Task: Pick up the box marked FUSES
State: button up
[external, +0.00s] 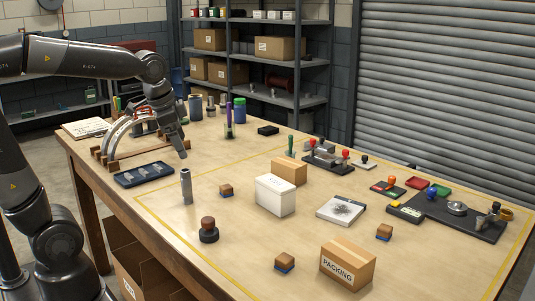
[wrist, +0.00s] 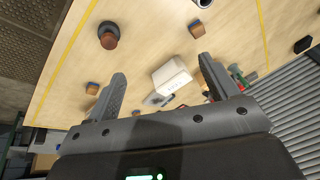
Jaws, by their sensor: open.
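A white box (external: 275,195) with small dark print stands upright mid-table; it also shows in the wrist view (wrist: 172,76), between my fingers but farther off. I cannot read its print for certain. A plain brown box (external: 289,170) stands just behind it, and no mark shows on its visible sides. A brown box (external: 347,266) at the front reads PACKING. My gripper (external: 182,152) is open and empty, above the table's left part, well left of the white box and apart from it. It also shows in the wrist view (wrist: 162,67).
A grey upright cylinder (external: 186,186) and a round dark stamp (external: 208,230) stand left of the white box. Small wooden stamps (external: 226,191) lie around it. A dark tray (external: 145,174) and curved rack (external: 125,135) are near my gripper.

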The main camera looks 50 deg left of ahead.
jog(key=w+d+f+m+g, duration=0.1)
jog(key=w+d+m, duration=0.15)
jog(key=w, duration=0.35)
jog(key=w+d+f+m+g, duration=0.1)
jog(key=w+d+m, duration=0.1)
jog(key=w+m, duration=0.35)
jog(key=m+g, duration=0.2)
jog(key=m, duration=0.3)
send_over(277, 182)
jog(key=f, duration=0.7)
jog(key=shift+a+f, duration=0.2)
jog(key=shift+f, duration=0.05)
jog(key=shift+w+d+f, duration=0.1)
jog(key=shift+f, duration=0.15)
notch_tip(277, 182, down, 5)
jog(key=shift+f, duration=0.15)
jog(key=shift+s+f, duration=0.15)
jog(key=shift+f, duration=1.2)
jog(key=shift+s+f, duration=0.1)
jog(key=shift+f, duration=1.25)
jog(key=shift+c, duration=0.3)
jog(key=c, duration=1.1)
jog(key=shift+r, duration=0.15)
jog(key=shift+c, duration=0.2)
